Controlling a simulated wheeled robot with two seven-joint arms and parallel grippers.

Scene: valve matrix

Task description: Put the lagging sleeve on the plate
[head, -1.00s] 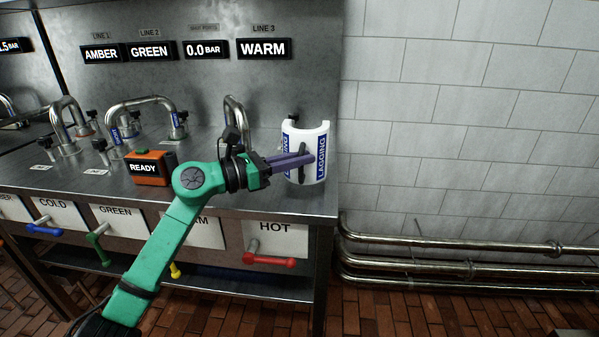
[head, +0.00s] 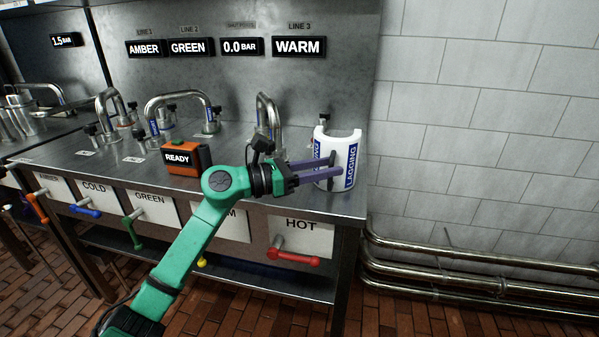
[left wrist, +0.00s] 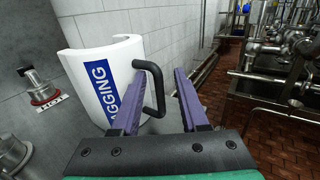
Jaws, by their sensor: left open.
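The lagging sleeve (head: 345,151) is a white half-round shell with blue LAGGING labels and a black handle. It stands upright at the right end of the steel bench top. It also shows in the left wrist view (left wrist: 92,65). My left gripper (head: 335,166) is open at the sleeve's front. In the left wrist view its purple fingers (left wrist: 158,85) stand on either side of the black handle (left wrist: 155,82), with a gap visible on the right. I cannot make out a plate in these views. My right gripper is not in view.
An orange READY box (head: 185,157) sits left of my left arm. Curved steel pipes (head: 268,110) rise from the bench top (head: 105,175). The red HOT handle (head: 293,256) is on the bench front. Steel pipes (head: 440,249) run low along the tiled wall at right.

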